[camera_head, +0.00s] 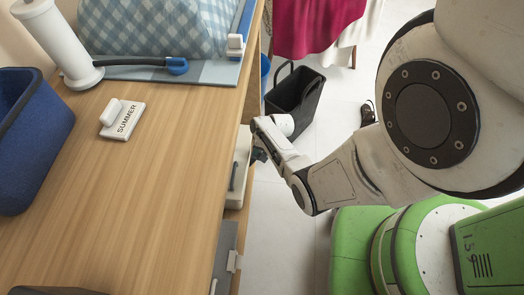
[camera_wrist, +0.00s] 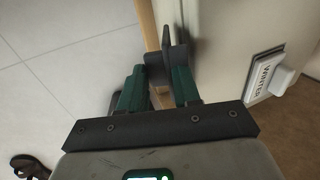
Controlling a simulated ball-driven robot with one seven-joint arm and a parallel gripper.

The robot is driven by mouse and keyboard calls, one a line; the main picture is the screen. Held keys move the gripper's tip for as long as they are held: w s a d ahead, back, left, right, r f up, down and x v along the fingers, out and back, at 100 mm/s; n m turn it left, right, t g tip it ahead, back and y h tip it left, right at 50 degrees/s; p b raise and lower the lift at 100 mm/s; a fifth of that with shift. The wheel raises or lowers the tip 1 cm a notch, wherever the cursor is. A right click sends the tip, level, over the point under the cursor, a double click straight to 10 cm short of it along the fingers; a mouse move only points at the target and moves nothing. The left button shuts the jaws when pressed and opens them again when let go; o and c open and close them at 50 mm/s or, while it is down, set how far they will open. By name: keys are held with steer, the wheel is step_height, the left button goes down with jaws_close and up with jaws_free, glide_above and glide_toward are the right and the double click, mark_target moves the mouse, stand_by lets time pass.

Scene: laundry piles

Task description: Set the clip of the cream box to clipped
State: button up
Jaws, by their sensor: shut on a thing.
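The cream box (camera_head: 243,148) sits below the edge of the wooden top in the head view, mostly hidden by it. In the wrist view its pale wall (camera_wrist: 225,45) fills the upper right and bears a white tag reading WINTER (camera_wrist: 265,75). My gripper (camera_head: 261,154) is at the box's outer side. In the wrist view my gripper (camera_wrist: 157,82) has its two green fingers shut on a dark grey clip (camera_wrist: 178,45) beside the box wall. I cannot tell whether the clip is clipped.
The wooden top (camera_head: 140,200) carries a blue bin (camera_head: 30,140), a white SUMMER tag (camera_head: 122,120), a white roller-like object (camera_head: 55,40) and a blue checked cloth bundle (camera_head: 150,25). A grey box (camera_head: 222,262) lies below the edge. A black basket (camera_head: 295,100) stands on the floor.

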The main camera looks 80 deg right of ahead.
steer(key=shift+w+a+g, duration=0.1)
steer(key=shift+w+g, duration=0.15)
steer(key=shift+g, duration=0.15)
steer(key=o, duration=0.9)
